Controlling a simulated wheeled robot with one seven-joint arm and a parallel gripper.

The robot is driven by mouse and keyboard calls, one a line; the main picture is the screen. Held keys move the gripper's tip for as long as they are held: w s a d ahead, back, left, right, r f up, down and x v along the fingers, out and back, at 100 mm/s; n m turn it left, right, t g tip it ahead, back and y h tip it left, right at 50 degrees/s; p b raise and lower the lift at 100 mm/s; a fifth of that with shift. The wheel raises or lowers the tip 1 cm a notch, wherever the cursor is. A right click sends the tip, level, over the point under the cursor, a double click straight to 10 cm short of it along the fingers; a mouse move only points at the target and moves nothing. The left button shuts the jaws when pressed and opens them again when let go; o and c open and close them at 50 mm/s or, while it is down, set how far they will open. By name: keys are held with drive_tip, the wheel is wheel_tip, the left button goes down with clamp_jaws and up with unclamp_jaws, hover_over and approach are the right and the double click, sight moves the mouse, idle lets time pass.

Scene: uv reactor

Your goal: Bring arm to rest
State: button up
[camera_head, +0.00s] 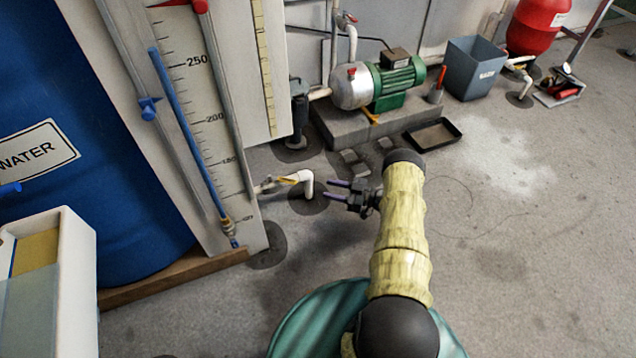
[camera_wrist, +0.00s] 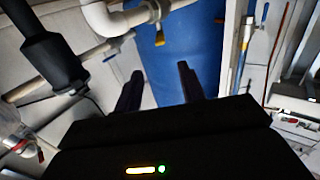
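My arm (camera_head: 403,220) reaches forward over the floor in the head view, wrapped in a yellowish cover with black joints. My gripper (camera_head: 337,190) points left, with its two dark fingers apart and nothing between them. In the wrist view my gripper (camera_wrist: 160,85) is also open and empty, its fingers spread in front of the blue tank. In the head view the fingertips lie just right of a white pipe elbow; I cannot tell the exact gap in depth.
A blue water tank (camera_head: 75,130) and a scaled white panel (camera_head: 205,110) stand at the left. A green and silver pump (camera_head: 385,82) sits on a plinth behind the gripper, with a black tray (camera_head: 433,135) beside it. A grey bin (camera_head: 473,68) stands farther back. The floor at right is clear.

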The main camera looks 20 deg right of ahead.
drive_tip(key=shift+s+d, duration=0.4)
drive_tip(key=shift+d, duration=0.2)
